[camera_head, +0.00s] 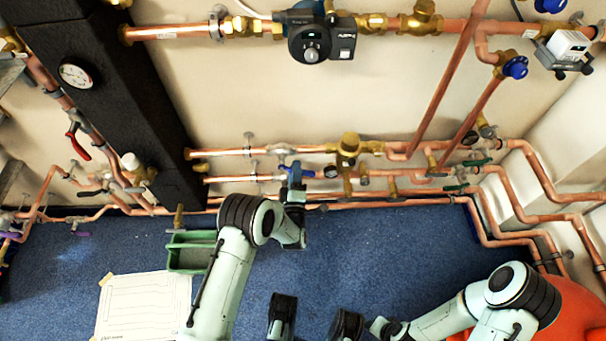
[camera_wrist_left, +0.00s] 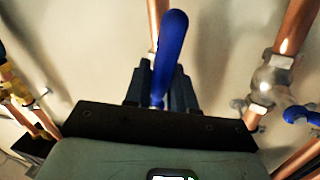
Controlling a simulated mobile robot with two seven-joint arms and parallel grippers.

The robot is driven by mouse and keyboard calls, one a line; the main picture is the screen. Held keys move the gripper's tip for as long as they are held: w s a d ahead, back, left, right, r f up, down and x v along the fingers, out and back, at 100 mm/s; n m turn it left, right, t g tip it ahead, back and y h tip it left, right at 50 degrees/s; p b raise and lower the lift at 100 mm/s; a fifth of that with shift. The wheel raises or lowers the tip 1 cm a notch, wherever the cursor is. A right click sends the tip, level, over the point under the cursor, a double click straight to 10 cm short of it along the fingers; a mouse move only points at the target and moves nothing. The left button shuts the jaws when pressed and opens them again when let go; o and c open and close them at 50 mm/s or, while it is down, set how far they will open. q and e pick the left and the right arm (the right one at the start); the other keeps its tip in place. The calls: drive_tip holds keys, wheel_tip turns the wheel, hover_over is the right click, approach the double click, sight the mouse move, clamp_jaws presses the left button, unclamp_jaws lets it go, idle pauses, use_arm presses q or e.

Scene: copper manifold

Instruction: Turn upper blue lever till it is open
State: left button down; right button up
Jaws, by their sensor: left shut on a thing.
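A blue lever (camera_wrist_left: 172,45) stands up between the fingers of my left gripper (camera_wrist_left: 160,88) in the left wrist view. The fingers are shut around its lower part and the handle sticks out beyond them. In the head view my left gripper (camera_head: 295,178) is at the copper pipes on the wall, and blue parts of a lever (camera_head: 308,173) show beside it. The valve under the held lever is hidden by the gripper. My right gripper (camera_head: 282,312) hangs low over the blue floor, away from the pipes; its fingers are not clear.
Another blue handle (camera_wrist_left: 300,114) is near a silver valve (camera_wrist_left: 270,82) on a neighbouring pipe. Brass fittings (camera_head: 349,146) and gauges are right of my left gripper. A green tray (camera_head: 188,240) and a paper sheet (camera_head: 143,305) lie on the floor.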

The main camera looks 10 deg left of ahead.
use_arm(q)
drive_tip(key=shift+d+r+n, duration=0.1)
drive_tip(key=shift+r+n, duration=0.15)
drive_tip(key=shift+n, duration=0.65)
drive_tip(key=shift+d+r+n+y, duration=0.15)
drive_tip(key=shift+n+y, duration=0.1)
drive_tip(key=shift+n, duration=0.25)
drive_tip(key=shift+a+r+n+y, duration=0.1)
drive_tip(key=shift+n+y, duration=0.15)
drive_tip(key=shift+n, duration=0.25)
use_arm(e)
drive_tip(key=shift+s+d+f, duration=0.2)
drive_tip(key=shift+d, duration=0.3)
use_arm(q)
drive_tip(key=shift+r, duration=0.1)
drive_tip(key=c, duration=1.1)
unclamp_jaws()
drive_tip(key=shift+d, duration=0.1)
